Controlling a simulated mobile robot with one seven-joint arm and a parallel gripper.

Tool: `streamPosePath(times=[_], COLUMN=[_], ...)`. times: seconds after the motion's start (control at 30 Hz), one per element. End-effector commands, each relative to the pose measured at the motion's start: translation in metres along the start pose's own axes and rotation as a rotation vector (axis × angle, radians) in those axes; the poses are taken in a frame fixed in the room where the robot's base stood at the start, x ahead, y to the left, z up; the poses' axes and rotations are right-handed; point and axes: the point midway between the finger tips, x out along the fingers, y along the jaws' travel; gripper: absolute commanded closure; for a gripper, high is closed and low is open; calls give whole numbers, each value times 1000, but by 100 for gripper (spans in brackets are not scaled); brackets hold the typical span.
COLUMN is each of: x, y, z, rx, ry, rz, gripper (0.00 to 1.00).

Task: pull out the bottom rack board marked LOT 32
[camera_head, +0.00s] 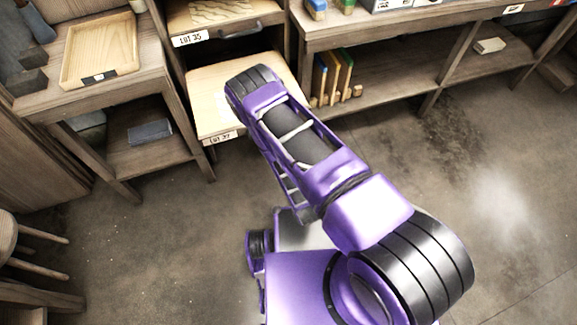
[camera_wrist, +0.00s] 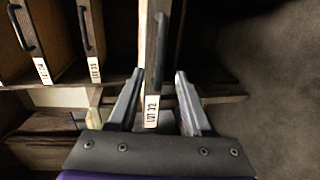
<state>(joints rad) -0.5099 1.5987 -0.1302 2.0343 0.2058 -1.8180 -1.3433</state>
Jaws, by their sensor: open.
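The bottom rack board (camera_head: 205,85) is pale wood and sticks out of the rack at floor-side level in the head view, with a white label at its front left corner. In the wrist view its front edge (camera_wrist: 143,40) runs up the picture, with a dark handle (camera_wrist: 157,55) and the label reading LOT 32 (camera_wrist: 152,112). My gripper (camera_wrist: 158,73) is open, with one finger on each side of the handle. I cannot tell whether a finger touches it. In the head view my arm covers the gripper, the handle and part of the board.
Another labelled board (camera_head: 215,22) with a handle sits above it. A table with a wooden tray (camera_head: 100,48) stands left. A shelf bench with several upright books or boards (camera_head: 335,78) stands right. A stool (camera_head: 15,240) is at lower left. The floor at right is clear.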

Motion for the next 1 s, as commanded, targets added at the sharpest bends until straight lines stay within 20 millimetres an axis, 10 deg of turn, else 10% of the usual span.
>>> streamPosePath(times=[0.4, 1.0], x=[-74, -81], y=[0, 0], z=[-2, 0], rx=[-2, 0], ry=[3, 0], rz=[-5, 0], gripper=[50, 50])
